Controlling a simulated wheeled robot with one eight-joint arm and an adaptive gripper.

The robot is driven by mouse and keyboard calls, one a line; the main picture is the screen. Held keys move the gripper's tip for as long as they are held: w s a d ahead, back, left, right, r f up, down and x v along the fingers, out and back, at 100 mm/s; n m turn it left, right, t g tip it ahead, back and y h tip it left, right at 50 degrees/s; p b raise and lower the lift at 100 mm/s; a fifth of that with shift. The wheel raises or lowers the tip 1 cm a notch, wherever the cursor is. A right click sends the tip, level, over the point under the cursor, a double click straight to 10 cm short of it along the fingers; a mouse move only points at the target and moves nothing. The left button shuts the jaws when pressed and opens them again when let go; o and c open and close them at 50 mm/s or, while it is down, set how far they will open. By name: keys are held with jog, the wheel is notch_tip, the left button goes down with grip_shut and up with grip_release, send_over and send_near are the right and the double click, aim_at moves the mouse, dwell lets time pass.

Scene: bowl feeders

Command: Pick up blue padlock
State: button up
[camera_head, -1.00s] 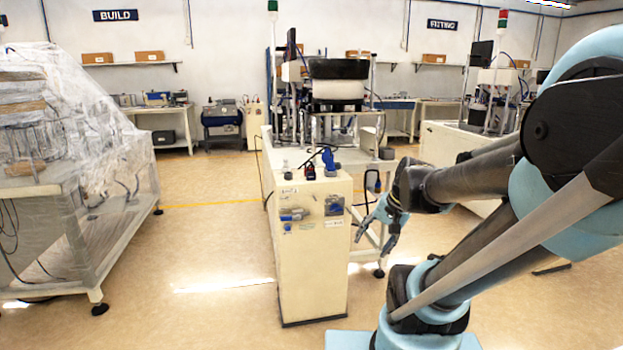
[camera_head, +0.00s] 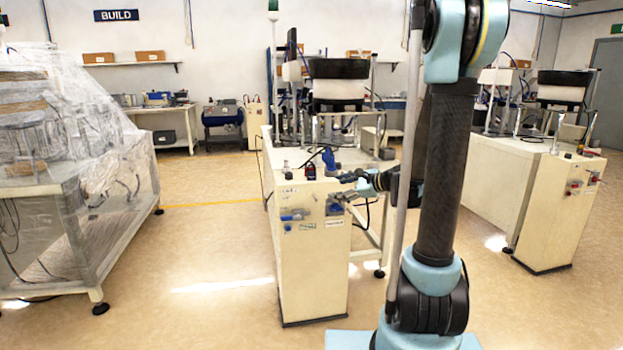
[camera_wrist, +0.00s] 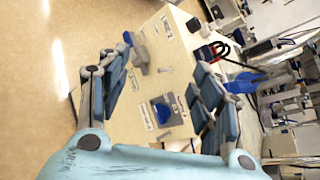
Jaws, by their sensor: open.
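A blue object (camera_head: 329,158) stands on top of the cream cabinet (camera_head: 313,255), near its front edge. It also shows in the wrist view (camera_wrist: 245,83), right of my gripper's fingers. It may be the blue padlock, but its shape is too small to tell. My gripper (camera_head: 343,187) is at the cabinet's upper right front, a little below and right of the blue object and apart from it. In the wrist view my gripper (camera_wrist: 152,66) has its fingers wide apart with nothing between them, facing the cabinet's front panel.
A small dark and red object (camera_head: 310,173) stands left of the blue object. A machine with a dark bowl (camera_head: 338,68) stands behind.

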jog(key=w+d+m+t+y, duration=0.1)
jog(key=w+m+t+y, duration=0.15)
jog(key=w+m, duration=0.55)
jog(key=t, duration=0.1)
send_near(313, 172)
jog(key=x, duration=0.5)
jog(key=shift+x, duration=2.55)
jog(key=shift+s+r, duration=0.1)
jog(key=c, duration=1.2)
